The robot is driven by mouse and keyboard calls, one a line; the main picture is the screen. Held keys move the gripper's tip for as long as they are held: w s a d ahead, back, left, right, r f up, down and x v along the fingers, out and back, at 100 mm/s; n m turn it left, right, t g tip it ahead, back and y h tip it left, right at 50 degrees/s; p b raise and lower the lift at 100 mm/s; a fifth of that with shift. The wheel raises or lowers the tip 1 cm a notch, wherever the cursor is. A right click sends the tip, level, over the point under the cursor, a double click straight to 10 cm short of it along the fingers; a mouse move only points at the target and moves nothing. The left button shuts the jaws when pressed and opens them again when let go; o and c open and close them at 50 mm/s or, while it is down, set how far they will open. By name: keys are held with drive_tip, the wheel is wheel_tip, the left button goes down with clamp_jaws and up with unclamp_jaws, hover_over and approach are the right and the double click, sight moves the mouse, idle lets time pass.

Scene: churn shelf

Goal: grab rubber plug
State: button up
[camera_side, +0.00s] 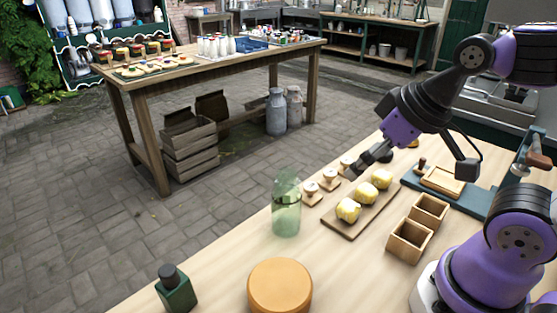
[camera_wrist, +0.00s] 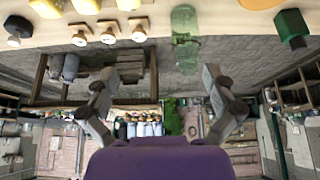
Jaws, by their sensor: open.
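A small dark rounded piece (camera_side: 386,156), possibly the rubber plug, sits behind the yellow lumps in the side view, partly hidden by my gripper. A dark piece with a pale round end (camera_wrist: 16,30), perhaps the same thing, shows at the upper left of the wrist view. I cannot tell for sure that either is the plug. My gripper (camera_side: 362,165) is above the back of the work table, pointing down and left. In the wrist view my gripper (camera_wrist: 155,80) has its fingers wide apart with nothing between them.
Yellow lumps lie on a wooden board (camera_side: 343,233), with wooden stamps (camera_side: 311,188) beside it.

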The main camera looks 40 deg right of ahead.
drive_tip(key=w+d+m+g+h, duration=0.1)
drive_tip(key=w+d+m, duration=0.1)
drive_tip(key=w+d, duration=0.5)
drive_tip(key=w+d+m+g+h, duration=0.1)
drive_tip(key=w+d+m, duration=0.15)
drive_tip(key=d, duration=0.75)
drive_tip(key=d+f, duration=0.3)
drive_tip(key=d, duration=0.2)
drive_tip(key=d+f+m, duration=0.1)
drive_tip(key=d+f, duration=0.3)
drive_tip(key=d, duration=0.1)
drive_tip(key=d+f+m+g, duration=0.1)
drive_tip(key=d+f, duration=0.2)
drive_tip(key=d, duration=0.2)
drive_tip(key=shift+d+f, duration=0.1)
drive_tip(key=shift+f, duration=0.25)
drive_tip(key=x, duration=0.6)
drive_tip(key=shift+s+f, duration=0.1)
drive_tip(key=shift+s, duration=0.2)
drive_tip(key=c, duration=1.2)
